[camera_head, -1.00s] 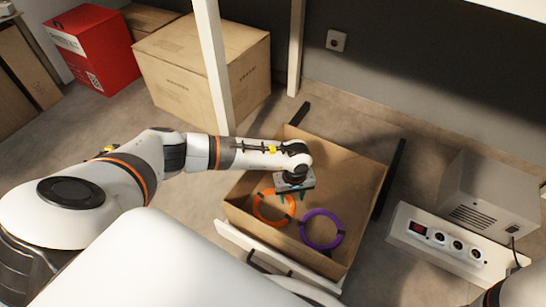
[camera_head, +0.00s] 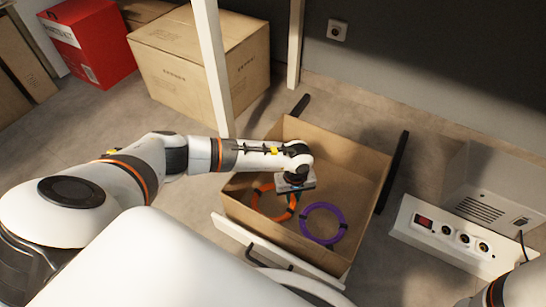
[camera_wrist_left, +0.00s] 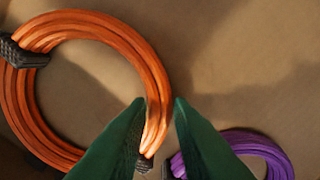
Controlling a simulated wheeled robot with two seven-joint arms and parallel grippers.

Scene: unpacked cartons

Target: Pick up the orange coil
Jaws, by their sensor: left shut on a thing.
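The orange coil (camera_head: 256,203) lies in the left front part of an open brown drawer-like box (camera_head: 362,172). It fills the left of the left wrist view (camera_wrist_left: 92,22) and has dark ties around it. My left gripper (camera_head: 293,196) is down inside the box at the coil's right side. In the left wrist view its green fingers (camera_wrist_left: 160,103) stand on either side of the orange ring and are shut on it. The coil still appears to be down at the box floor. My right gripper is out of view.
A purple coil (camera_head: 304,226) lies close to the right of the orange one, also in the left wrist view (camera_wrist_left: 268,147). A white post (camera_head: 212,70) stands near my left arm. A socket strip (camera_head: 452,240) is at the right, cartons (camera_head: 190,75) behind.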

